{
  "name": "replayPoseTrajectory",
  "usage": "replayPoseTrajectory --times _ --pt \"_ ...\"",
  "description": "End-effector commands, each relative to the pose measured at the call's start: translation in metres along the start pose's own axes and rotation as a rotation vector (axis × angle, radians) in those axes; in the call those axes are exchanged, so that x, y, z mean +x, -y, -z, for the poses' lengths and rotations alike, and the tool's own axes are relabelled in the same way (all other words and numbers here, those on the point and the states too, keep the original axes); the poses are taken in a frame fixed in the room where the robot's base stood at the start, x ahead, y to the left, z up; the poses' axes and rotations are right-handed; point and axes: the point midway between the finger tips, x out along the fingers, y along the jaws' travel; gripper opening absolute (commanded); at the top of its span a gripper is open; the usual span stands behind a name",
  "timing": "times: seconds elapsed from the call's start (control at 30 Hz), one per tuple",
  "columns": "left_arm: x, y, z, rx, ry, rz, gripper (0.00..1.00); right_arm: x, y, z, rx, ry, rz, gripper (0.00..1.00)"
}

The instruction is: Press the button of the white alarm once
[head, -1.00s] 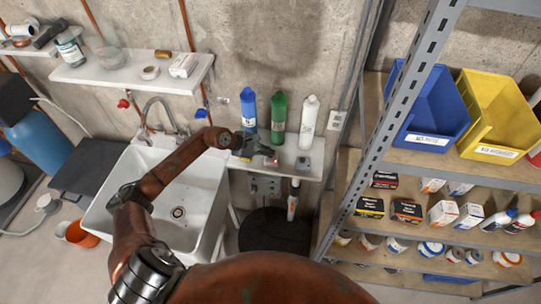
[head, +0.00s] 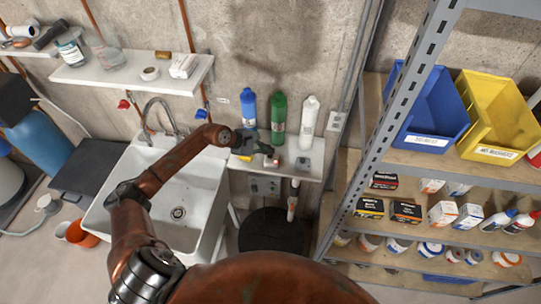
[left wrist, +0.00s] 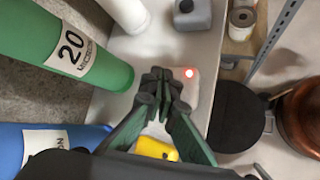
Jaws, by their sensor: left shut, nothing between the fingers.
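The white alarm (head: 271,162) is a small pale block on the white shelf below the bottles. In the left wrist view the white alarm (left wrist: 190,90) shows a lit red spot on its top, just right of my fingertips. My left gripper (head: 266,150) is shut and empty, its tips over or beside the alarm. In the left wrist view the left gripper (left wrist: 164,88) covers part of the alarm, and I cannot tell whether it touches. The button is not clearly visible. My right gripper is not in view.
Blue (head: 249,108), green (head: 278,118) and white (head: 308,122) bottles stand behind on the shelf. A grey block (head: 303,164) sits right of the alarm, and a yellow object (left wrist: 155,149) lies left of it. A sink (head: 160,205) and a metal rack (head: 385,130) flank the shelf.

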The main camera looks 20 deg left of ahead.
Motion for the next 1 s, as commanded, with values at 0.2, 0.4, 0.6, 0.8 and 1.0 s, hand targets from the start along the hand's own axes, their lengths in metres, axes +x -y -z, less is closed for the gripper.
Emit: replayPoseTrajectory --times 0.2,0.4,0.6,0.8,1.0 --pt "-0.005 -0.004 -0.004 0.001 0.000 -0.001 0.00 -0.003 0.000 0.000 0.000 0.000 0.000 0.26" --pt "-0.019 -0.014 -0.013 0.001 0.000 -0.001 0.00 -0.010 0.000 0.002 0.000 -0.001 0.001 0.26" --pt "-0.032 -0.024 -0.023 0.002 0.000 -0.002 0.00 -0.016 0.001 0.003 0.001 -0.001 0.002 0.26" --pt "-0.035 -0.026 -0.026 0.000 0.001 -0.001 0.00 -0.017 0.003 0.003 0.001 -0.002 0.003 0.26" --pt "-0.035 -0.025 -0.025 0.000 0.001 -0.001 0.00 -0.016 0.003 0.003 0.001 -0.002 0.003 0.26"
